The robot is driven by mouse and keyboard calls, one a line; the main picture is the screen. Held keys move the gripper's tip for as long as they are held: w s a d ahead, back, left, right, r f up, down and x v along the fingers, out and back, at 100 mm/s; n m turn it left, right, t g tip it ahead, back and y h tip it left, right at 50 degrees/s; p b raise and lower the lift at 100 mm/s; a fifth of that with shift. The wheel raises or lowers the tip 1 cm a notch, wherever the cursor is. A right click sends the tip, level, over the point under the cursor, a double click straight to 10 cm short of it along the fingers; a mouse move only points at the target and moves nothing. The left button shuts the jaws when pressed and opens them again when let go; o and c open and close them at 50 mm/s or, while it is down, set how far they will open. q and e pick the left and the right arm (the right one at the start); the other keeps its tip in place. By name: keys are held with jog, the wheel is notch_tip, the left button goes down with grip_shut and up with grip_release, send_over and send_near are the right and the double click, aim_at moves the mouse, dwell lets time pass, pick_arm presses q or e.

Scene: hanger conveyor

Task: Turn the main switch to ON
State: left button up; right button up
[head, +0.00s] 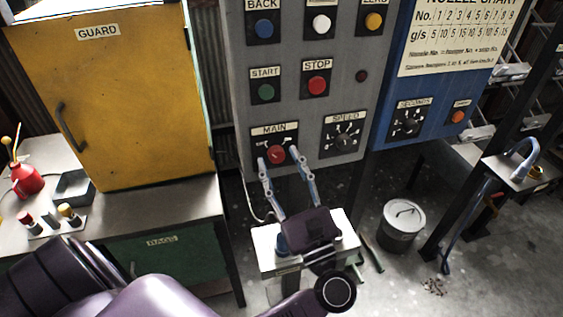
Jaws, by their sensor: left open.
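The main switch (277,154) is a red rotary knob on a black plate labelled MAIN, low on the left of the grey control panel (338,82). My left gripper (277,156) reaches up from below, its two fingers apart, with the tips on either side of the knob in this view. The red knob shows between the fingertips. I cannot tell whether the fingers touch it. The markings beside the knob are too small and partly covered, so its setting is not clear. My right gripper is not in view.
START (266,91) and STOP (317,85) buttons sit above the switch, and a SPEED dial (343,137) sits to its right. A yellow guard cabinet (100,100) stands left. A small white-topped stand (268,260) is below, and a metal bucket (402,225) stands on the floor.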

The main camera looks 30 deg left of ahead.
pick_arm(q)
jog(key=shift+c, duration=0.4)
jog(key=c, duration=1.1)
grip_shut()
